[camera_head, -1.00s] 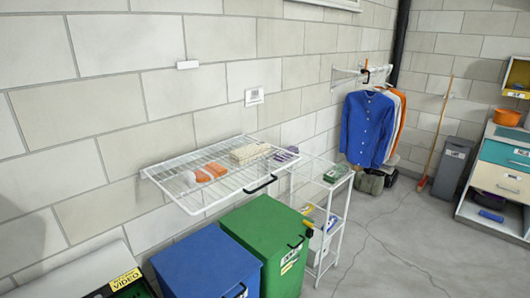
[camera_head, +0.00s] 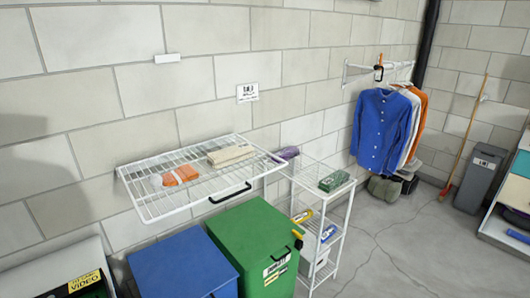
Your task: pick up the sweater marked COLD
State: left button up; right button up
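No readable COLD mark shows in this view, so I cannot tell which item is the sweater. On the white wire shelf lie an orange folded item (camera_head: 181,175), a beige folded item (camera_head: 230,155) and, by its right end, a purple item (camera_head: 287,153). A blue long-sleeved garment (camera_head: 379,132) hangs from a wall rail (camera_head: 378,70), with white and orange garments (camera_head: 421,118) partly hidden behind it. Neither of my grippers is in view.
The wire shelf (camera_head: 150,212) juts out above a blue bin (camera_head: 180,268) and a green bin (camera_head: 252,240). A white rack (camera_head: 345,212) stands beside them. A grey bin (camera_head: 480,180) and broom (camera_head: 465,140) stand at the right. The floor (camera_head: 400,245) in front is clear.

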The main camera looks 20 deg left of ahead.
aim_at(224, 157)
jog(key=i+l+z, duration=0.35)
jog(key=i+z, duration=0.4)
jog(key=i, duration=0.15)
jog(key=i+l+u, duration=0.2)
jog(key=i, duration=0.35)
jog(key=i+l+u, duration=0.2)
jog(key=i, duration=0.3)
jog(key=i+l+u, duration=0.1)
jog(key=u, duration=0.3)
jog(key=i+l+u, duration=0.15)
jog(key=u, duration=0.2)
jog(key=i+l+u, duration=0.2)
jog(key=u, duration=0.2)
jog(key=i+l+u, duration=0.1)
jog(key=u, duration=0.3)
jog(key=l+u, duration=0.15)
jog(key=u, duration=0.3)
jog(key=l+u, duration=0.15)
jog(key=u, duration=0.25)
jog(key=l+u, duration=0.15)
jog(key=u, duration=0.25)
jog(key=i+l+u, duration=0.1)
jog(key=u, duration=0.3)
jog(key=l+u, duration=0.25)
jog(key=u, duration=0.15)
jog(key=l+u, duration=0.25)
jog(key=u, duration=0.15)
jog(key=l+u, duration=0.4)
jog(key=j, duration=0.1)
